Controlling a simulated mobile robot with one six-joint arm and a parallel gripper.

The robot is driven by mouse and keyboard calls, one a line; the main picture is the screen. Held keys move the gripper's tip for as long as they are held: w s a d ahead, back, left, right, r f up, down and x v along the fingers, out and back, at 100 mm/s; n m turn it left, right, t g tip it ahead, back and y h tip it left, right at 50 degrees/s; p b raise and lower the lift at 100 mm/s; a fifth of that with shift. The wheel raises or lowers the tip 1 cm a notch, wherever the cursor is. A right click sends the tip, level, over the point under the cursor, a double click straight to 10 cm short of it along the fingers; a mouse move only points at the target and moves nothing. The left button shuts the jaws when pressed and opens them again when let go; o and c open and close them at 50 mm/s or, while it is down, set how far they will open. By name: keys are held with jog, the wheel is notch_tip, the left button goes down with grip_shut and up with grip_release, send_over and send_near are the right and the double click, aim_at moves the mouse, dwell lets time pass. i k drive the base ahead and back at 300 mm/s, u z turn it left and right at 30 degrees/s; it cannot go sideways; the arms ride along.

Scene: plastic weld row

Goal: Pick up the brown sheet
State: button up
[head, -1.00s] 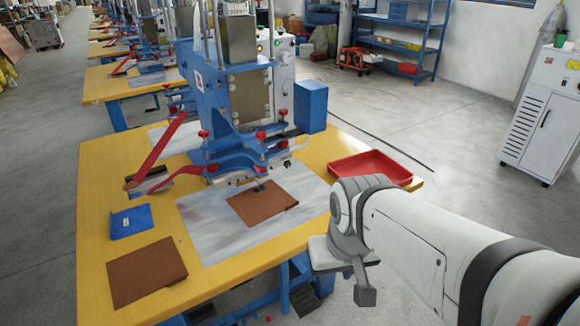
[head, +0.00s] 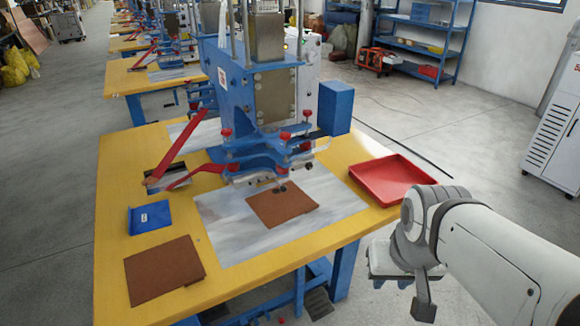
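One brown sheet (head: 163,270) lies flat at the front left of the yellow table. A second brown sheet (head: 282,206) lies on the grey metal plate (head: 232,241) under the press head.
A blue welding press (head: 265,100) stands over the plate. A blue folder-like item (head: 149,217) lies at the left, near red lever arms (head: 180,148). A red tray (head: 391,180) sits at the right table edge.

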aim_at(274, 208)
jog(key=u, duration=0.05)
jog(key=i, duration=0.95)
jog(key=z, duration=0.05)
